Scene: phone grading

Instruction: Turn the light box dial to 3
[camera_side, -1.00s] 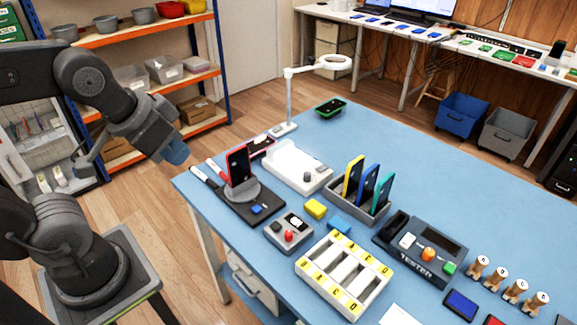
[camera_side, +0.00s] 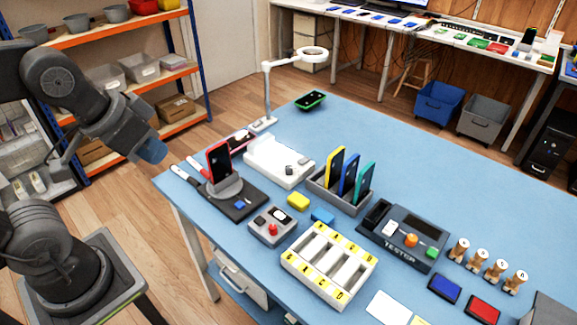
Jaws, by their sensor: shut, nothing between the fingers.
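The light box (camera_side: 268,160) is a white flat box near the back left of the blue table. A small dark grey knob, seemingly its dial (camera_side: 289,170), sits on its near right part, with another small grey piece beside it. The dial's marks are too small to read. My gripper (camera_side: 153,150) is shut and empty, off the table's left edge and well left of the light box. It touches nothing.
A red phone (camera_side: 218,160) stands upright on a dark stand between my gripper and the light box. The table's (camera_side: 400,150) back right is clear.

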